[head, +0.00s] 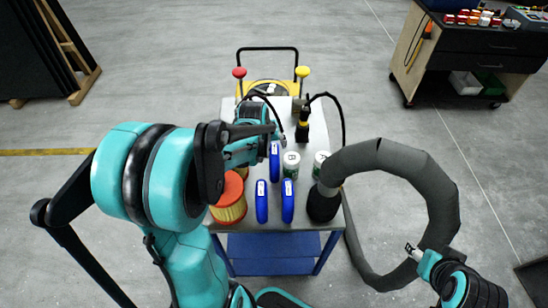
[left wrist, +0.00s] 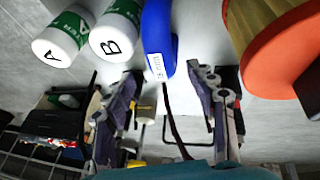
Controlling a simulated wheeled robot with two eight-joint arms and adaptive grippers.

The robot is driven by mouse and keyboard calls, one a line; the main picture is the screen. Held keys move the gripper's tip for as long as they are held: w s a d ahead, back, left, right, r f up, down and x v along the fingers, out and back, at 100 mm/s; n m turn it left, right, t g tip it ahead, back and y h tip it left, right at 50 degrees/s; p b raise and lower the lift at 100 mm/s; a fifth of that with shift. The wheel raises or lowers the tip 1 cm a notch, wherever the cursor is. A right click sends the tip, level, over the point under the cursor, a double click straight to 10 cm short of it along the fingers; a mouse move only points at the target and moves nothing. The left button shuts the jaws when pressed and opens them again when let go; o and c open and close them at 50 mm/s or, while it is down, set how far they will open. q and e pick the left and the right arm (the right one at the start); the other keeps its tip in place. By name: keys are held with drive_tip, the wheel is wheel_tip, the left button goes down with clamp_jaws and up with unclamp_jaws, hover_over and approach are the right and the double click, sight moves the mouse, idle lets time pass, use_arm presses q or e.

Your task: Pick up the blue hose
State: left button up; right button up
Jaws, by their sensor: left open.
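Three similar blue rounded pieces stand on the grey cart top (head: 310,215) in the head view: a front left one (head: 262,201), a front right one (head: 288,200) and a farther one (head: 275,162). I cannot tell which is the blue hose. My left gripper (head: 264,140) is above the cart, near the farther one. In the left wrist view, one labelled blue piece (left wrist: 158,40) lies just beyond my open left fingers (left wrist: 164,75), with no grip on it.
An orange-topped filter (head: 230,200) stands left of the blue pieces. White jars (head: 291,163) stand close on the right. A thick grey hose (head: 435,185) loops off the cart's right side from a black base. A workbench (head: 480,50) is at the back right.

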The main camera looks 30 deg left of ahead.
sight(273, 149)
use_arm(q)
drive_tip(key=shift+w+f, duration=0.15)
drive_tip(key=shift+f, duration=0.45)
drive_tip(key=b+x, duration=0.2)
drive_tip(key=x, duration=0.2)
drive_tip(key=shift+w+a+f, duration=0.1)
drive_tip(key=shift+w+f, duration=0.05)
drive_tip(key=shift+f, duration=0.2)
clamp_jaws()
